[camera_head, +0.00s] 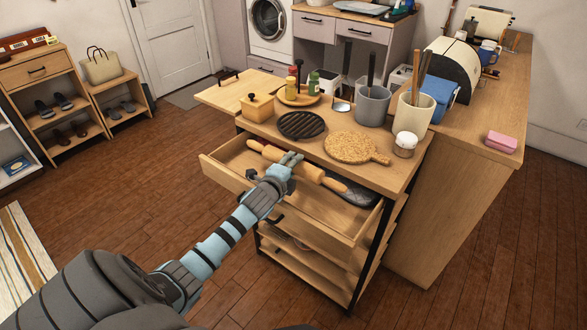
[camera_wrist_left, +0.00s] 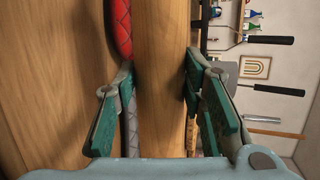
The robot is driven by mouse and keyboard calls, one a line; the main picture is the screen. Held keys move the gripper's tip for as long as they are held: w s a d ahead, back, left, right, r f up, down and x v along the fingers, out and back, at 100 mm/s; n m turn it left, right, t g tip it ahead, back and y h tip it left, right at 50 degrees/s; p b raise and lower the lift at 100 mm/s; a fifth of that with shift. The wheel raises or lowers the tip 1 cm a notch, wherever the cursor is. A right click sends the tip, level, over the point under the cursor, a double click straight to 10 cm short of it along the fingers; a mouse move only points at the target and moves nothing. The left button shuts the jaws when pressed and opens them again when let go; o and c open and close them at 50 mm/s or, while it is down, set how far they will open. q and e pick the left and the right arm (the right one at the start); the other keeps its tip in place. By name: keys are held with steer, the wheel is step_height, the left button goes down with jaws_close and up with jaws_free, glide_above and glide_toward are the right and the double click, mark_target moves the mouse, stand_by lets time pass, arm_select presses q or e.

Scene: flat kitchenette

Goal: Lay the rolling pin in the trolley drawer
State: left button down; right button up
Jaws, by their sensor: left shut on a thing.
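The wooden rolling pin (camera_head: 312,172) is held by my left gripper (camera_head: 289,161), whose fingers close around its barrel. It also fills the middle of the left wrist view (camera_wrist_left: 160,60), between the two green-padded fingers (camera_wrist_left: 160,105). In the head view the pin lies slantwise across the opening of the pulled-out trolley drawer (camera_head: 321,229). I cannot tell whether it touches the drawer floor. A dark padded item (camera_head: 352,192) lies in the drawer's right part, partly hidden by the pin. My right gripper is not in view.
The trolley top above the drawer holds a round wooden board (camera_head: 350,147), a black trivet (camera_head: 302,124), a utensil crock (camera_head: 413,114) and a white-lidded jar (camera_head: 405,145). A red quilted item (camera_wrist_left: 119,28) shows beside the pin in the wrist view. Floor left of the trolley is clear.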

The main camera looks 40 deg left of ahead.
arm_select(q)
steer(key=shift+f, duration=0.2)
steer(key=shift+f, duration=0.3)
steer(key=c, duration=1.3)
jaws_free()
steer(key=shift+s, duration=0.1)
steer(key=shift+r, duration=0.15)
steer(key=p+v, duration=0.1)
steer(key=v, duration=0.7)
steer(key=r+p+v, duration=0.1)
steer(key=v, duration=0.3)
steer(key=shift+p, duration=0.35)
